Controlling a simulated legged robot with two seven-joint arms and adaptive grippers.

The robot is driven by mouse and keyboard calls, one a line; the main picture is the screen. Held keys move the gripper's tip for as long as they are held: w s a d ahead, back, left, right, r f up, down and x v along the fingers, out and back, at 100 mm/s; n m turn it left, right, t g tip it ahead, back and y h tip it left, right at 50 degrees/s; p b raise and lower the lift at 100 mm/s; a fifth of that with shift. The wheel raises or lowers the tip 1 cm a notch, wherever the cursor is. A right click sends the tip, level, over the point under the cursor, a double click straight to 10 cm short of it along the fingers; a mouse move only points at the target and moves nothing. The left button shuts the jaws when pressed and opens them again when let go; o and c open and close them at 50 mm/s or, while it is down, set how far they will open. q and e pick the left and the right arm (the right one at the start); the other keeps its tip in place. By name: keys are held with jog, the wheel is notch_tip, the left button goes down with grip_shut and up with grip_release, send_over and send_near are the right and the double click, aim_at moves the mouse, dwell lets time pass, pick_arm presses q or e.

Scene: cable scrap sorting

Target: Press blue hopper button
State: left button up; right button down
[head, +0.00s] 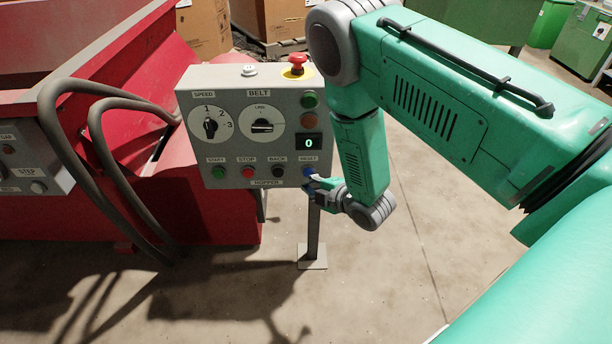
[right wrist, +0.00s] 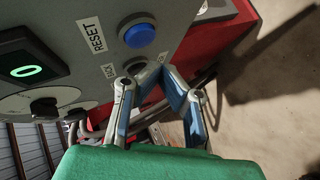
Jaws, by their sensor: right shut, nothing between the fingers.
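The blue button (head: 308,172) sits at the right end of the lower row on the grey control panel (head: 225,105), above the HOPPER label. In the right wrist view the blue button (right wrist: 140,35) shows whole beside a RESET label. My right gripper (head: 313,183) is just below and in front of the blue button in the head view. In the right wrist view the right gripper (right wrist: 163,72) has its fingertips together, with nothing between them. The tips appear beside the blue button, over the panel's lower part; I see no contact. My left gripper is out of view.
The same row has green (head: 219,172), red (head: 248,172) and black (head: 278,172) buttons. A red emergency stop (head: 297,61) tops the panel. The display (head: 309,143) reads 0. Thick grey hoses (head: 100,135) loop at the left beside a red machine (head: 110,205).

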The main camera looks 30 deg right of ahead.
jog(key=shift+w+d+f, duration=0.1)
jog(key=shift+w+d, duration=0.5)
jog(key=shift+d, duration=0.15)
jog(key=shift+w, duration=0.1)
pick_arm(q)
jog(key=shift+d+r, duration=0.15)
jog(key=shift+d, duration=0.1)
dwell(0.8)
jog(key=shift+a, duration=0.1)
pick_arm(e)
jog(key=shift+a, duration=0.15)
